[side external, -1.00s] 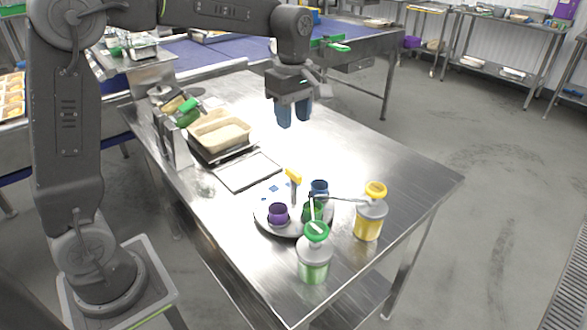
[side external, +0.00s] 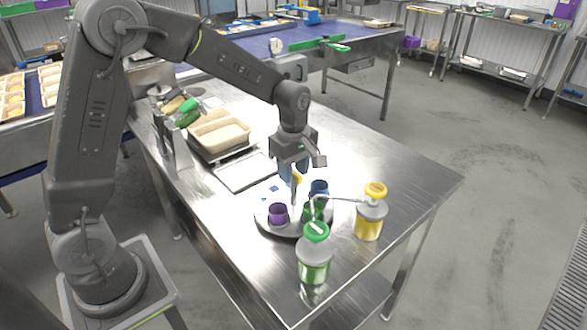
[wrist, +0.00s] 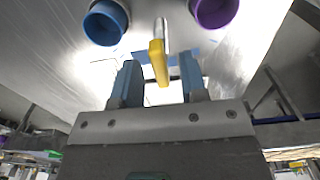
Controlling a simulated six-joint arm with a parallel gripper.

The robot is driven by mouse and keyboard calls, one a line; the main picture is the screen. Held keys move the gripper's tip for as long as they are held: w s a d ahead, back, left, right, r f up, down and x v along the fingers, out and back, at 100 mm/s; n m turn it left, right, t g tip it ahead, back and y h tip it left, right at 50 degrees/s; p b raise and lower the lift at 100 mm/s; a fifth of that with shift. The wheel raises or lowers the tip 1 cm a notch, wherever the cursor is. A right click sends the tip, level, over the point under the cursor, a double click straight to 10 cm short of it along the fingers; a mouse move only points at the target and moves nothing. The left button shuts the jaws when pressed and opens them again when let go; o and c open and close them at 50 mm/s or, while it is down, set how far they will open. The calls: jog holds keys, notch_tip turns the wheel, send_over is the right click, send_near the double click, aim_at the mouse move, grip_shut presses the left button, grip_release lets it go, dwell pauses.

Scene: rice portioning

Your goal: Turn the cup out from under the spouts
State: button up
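A round grey turntable (side external: 290,231) on the steel table carries a purple cup (side external: 278,214), a blue cup (side external: 319,188) and a green cup (side external: 308,212). The green cup is at the spouts and partly hidden. The spouts run from a green-topped pump bottle (side external: 314,265) and a yellow-topped one (side external: 369,222). A yellow-tipped upright handle (side external: 297,179) stands at the turntable's back edge. My gripper (side external: 292,172) is low over it, pointing down. In the wrist view, the yellow handle (wrist: 158,62) lies between my open blue fingers, with gaps on both sides.
A tray of rice (side external: 220,138) and a flat dark-edged plate (side external: 245,173) lie to the left on the table. The table's right and back parts are clear. The pump bottles stand close to the turntable's front and right.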

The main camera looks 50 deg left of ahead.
jog(key=shift+c, duration=0.2)
grip_shut()
dwell(0.4)
